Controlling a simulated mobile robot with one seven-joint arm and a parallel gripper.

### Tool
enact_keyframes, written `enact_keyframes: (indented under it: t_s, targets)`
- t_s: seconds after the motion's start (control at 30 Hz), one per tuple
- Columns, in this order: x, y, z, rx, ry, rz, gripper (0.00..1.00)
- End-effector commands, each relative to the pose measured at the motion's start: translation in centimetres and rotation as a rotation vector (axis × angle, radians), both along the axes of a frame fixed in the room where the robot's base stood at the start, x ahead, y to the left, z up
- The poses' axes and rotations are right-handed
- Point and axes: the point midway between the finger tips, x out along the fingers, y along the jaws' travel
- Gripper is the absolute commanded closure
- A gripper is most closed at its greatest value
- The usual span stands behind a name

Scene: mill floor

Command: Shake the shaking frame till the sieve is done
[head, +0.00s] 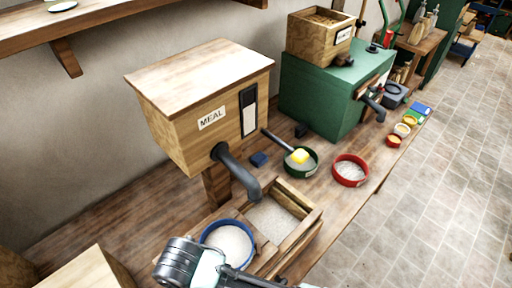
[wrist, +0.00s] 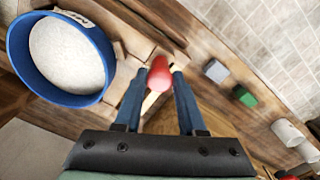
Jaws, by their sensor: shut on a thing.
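The shaking frame (head: 301,232) is a wooden frame on the bench, below the spout of the meal box, with pale meal in it. A blue round sieve (head: 203,237) holding pale meal sits at its near left end; it also shows in the wrist view (wrist: 58,102). My gripper (wrist: 160,71) is shut on a red knob (wrist: 160,80) with a pale wooden stem, beside the sieve. The knob is between the blue fingers. In the head view my gripper is at the bottom edge and its fingertips are hard to make out.
The wooden meal box (head: 180,120) with a dark spout (head: 236,172) stands over the frame. A green mill (head: 318,95) is behind. A green bowl (head: 313,168) with a yellow item and a red-rimmed bowl (head: 364,180) lie to the right. Floor is clear at right.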

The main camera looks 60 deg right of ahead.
Motion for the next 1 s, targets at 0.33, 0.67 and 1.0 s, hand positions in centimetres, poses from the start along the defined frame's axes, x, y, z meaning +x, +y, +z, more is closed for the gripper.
enact_keyframes:
  t_s: [0.33,0.67,1.0]
  targets:
    - [1.0,4.1,0.0,0.001,-0.001,0.001,1.0]
    - [0.9,3.8,0.0,-0.001,0.0,-0.002,1.0]
    - [-0.3,-1.2,-0.1,-0.004,0.0,-0.006,1.0]
